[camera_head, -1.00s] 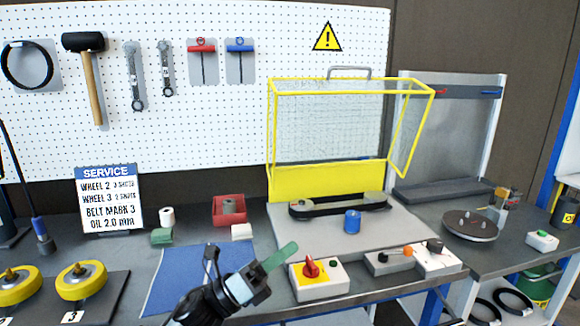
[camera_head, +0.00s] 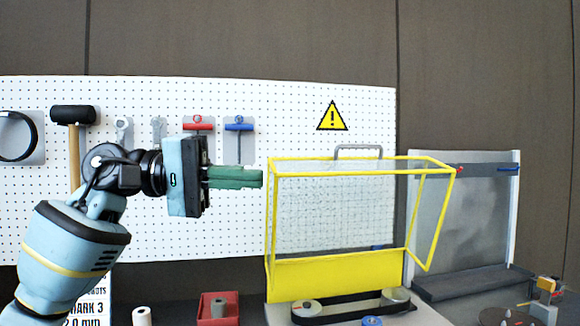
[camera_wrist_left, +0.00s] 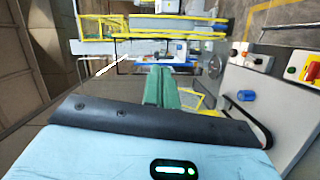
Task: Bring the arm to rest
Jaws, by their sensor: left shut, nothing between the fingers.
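My left arm comes in from the left and is raised in front of the pegboard. My left gripper (camera_head: 258,177) has green fingers pressed together, pointing right, with nothing between them. The fingertips are near the left edge of the yellow-framed guard in the picture; I cannot tell the gap in depth. In the left wrist view the shut green fingers (camera_wrist_left: 161,85) point away from the camera. My right gripper is in neither view.
The yellow guard (camera_head: 333,277) stands open over a black belt (camera_head: 345,308) on the bench. A red bin (camera_head: 232,305) and white roll (camera_head: 142,316) stand below the arm. A mallet (camera_head: 73,115) and other tools hang on the pegboard (camera_head: 300,120).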

